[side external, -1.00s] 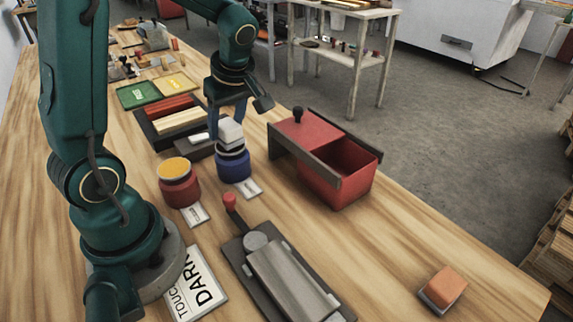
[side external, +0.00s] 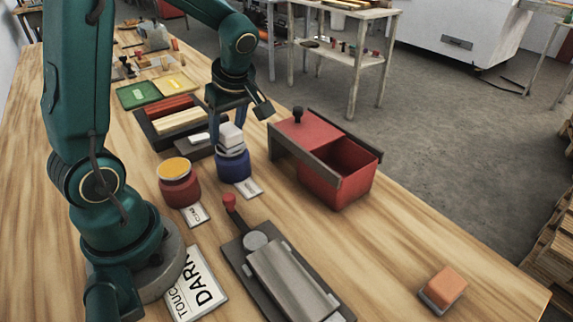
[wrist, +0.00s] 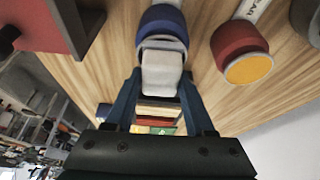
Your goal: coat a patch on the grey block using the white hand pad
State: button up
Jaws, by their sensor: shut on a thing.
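The white hand pad (side external: 231,134) is between the fingers of my gripper (side external: 229,122), which is shut on it. The pad is upright over the blue jar (side external: 233,166) in the side view. In the wrist view, the pad (wrist: 161,70) is between my fingertips (wrist: 162,78), in front of the blue jar's mouth (wrist: 163,25). Whether the pad touches what is in the jar is hidden. A long grey block (side external: 290,280) lies on a dark base near the front edge of the side view, well away from my gripper.
A red jar with an orange-yellow top (side external: 178,180) stands left of the blue jar. A red box (side external: 335,185) with dark rails stands to the right. A dark tray (side external: 150,130) with coloured blocks is behind. An orange block (side external: 447,282) sits alone at front right, with bare wood around it.

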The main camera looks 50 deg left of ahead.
aim_at(227, 128)
jog(key=shift+f, duration=0.5)
dwell(0.3)
jog(key=shift+r, duration=0.1)
dwell(0.4)
jog(key=shift+r, duration=3.5)
